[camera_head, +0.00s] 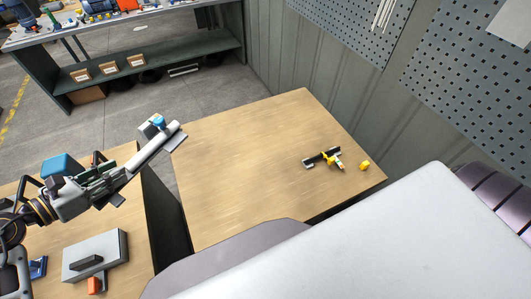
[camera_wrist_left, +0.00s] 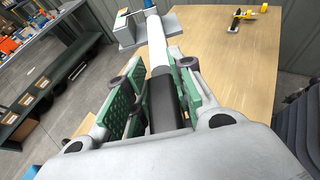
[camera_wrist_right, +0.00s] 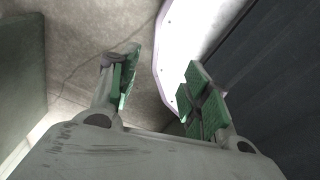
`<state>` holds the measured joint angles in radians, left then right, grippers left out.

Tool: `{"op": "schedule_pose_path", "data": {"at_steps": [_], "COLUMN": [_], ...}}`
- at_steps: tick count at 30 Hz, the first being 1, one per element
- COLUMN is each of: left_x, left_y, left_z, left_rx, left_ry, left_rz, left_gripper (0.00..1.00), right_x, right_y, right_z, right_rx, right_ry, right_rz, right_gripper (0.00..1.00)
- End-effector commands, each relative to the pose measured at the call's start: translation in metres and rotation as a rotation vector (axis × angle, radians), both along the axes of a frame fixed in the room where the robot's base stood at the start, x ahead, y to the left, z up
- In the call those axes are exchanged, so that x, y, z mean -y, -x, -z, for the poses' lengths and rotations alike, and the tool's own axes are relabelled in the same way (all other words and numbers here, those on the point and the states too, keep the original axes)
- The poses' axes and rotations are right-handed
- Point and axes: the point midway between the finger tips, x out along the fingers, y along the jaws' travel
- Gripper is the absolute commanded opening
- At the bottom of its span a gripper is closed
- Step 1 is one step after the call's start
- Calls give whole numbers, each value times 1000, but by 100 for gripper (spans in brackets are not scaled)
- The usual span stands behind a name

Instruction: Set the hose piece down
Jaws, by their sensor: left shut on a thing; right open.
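The hose piece is a straight tube with a white far part (camera_head: 150,150) and a black near part (camera_wrist_left: 165,110). My left gripper (camera_wrist_left: 160,75) is shut on its black part, with green pads on both sides. In the head view this gripper (camera_head: 103,182) is over the gap side of the left bench, and the tube points up and to the right. Its far end overlaps a grey block (camera_wrist_left: 125,30) by the far left corner of the wooden table (camera_head: 250,170); I cannot tell whether they touch. My right gripper (camera_wrist_right: 163,82) is open and empty, outside the head view.
A black bracket with yellow parts (camera_head: 323,158) and a small yellow piece (camera_head: 364,165) lie on the table's right side. The table's middle is clear. A grey plate with a black handle (camera_head: 112,250) lies on the left bench. A pegboard wall (camera_head: 470,80) stands at right.

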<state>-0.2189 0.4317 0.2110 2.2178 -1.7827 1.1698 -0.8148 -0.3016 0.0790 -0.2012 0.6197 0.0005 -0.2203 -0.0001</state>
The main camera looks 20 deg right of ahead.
Motion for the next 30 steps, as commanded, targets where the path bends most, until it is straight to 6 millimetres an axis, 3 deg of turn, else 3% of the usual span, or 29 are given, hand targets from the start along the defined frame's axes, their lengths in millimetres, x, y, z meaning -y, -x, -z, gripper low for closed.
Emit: {"op": "schedule_pose_path", "data": {"at_steps": [11,30], "left_x": [14,62], "left_y": [-7,-27], "left_z": [17,65], "left_rx": [2,3], "left_ry": [2,2], "left_rz": [7,34], "left_gripper": [0,0], "right_x": [-2,-11], "right_y": [-16,-60], "right_z": [12,40], "right_rx": [8,26], "right_ry": [0,-5], "right_rz": [2,5], "right_gripper": [50,50]}}
